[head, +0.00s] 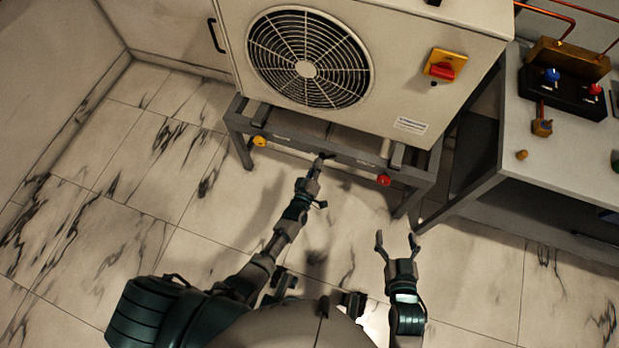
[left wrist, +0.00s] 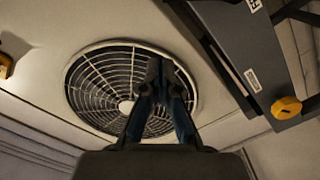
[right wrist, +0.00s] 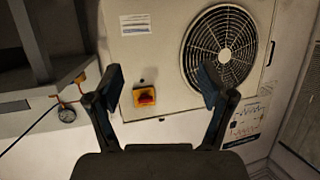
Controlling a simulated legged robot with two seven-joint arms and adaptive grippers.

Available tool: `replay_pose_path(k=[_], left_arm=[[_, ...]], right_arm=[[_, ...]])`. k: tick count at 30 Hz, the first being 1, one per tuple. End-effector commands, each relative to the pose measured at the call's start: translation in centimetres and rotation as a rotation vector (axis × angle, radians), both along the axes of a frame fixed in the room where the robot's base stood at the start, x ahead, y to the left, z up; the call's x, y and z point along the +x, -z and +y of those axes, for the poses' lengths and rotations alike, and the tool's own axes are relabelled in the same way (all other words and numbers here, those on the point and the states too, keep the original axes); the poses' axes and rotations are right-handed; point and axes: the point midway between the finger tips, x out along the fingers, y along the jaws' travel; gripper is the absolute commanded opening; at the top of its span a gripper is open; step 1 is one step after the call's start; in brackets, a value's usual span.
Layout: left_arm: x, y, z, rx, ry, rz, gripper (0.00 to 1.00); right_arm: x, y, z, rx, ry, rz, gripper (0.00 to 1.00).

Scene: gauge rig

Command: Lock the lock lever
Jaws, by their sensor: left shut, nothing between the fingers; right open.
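No part is clearly recognisable as the lock lever. A red rotary switch on a yellow plate (head: 446,65) is on the front of the fan unit (head: 400,75); it also shows in the right wrist view (right wrist: 145,96). A yellow knob (head: 259,141) and a red knob (head: 384,180) sit on the stand's front rail. My left gripper (head: 325,156) is shut and empty, in front of that rail between the two knobs; I cannot tell whether it touches the rail. My right gripper (head: 397,241) is open and empty, low in front of the stand, apart from everything.
The fan unit rests on a grey metal stand (head: 240,140). At right, a bench (head: 552,150) carries a valve block with blue and red knobs (head: 570,85) and copper pipes. A round gauge (right wrist: 67,114) shows in the right wrist view. The marble floor (head: 140,200) at left is clear.

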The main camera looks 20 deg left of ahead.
Motion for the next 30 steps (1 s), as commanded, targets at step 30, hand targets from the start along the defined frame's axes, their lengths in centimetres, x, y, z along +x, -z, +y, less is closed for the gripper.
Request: replay_pose_path(k=[30], left_arm=[[-5.1,-0.2,0.3,0.004,0.001,0.003,0.0]], right_arm=[[-2.6,3.3,-1.3,-0.067,0.009,0.253,0.81]])
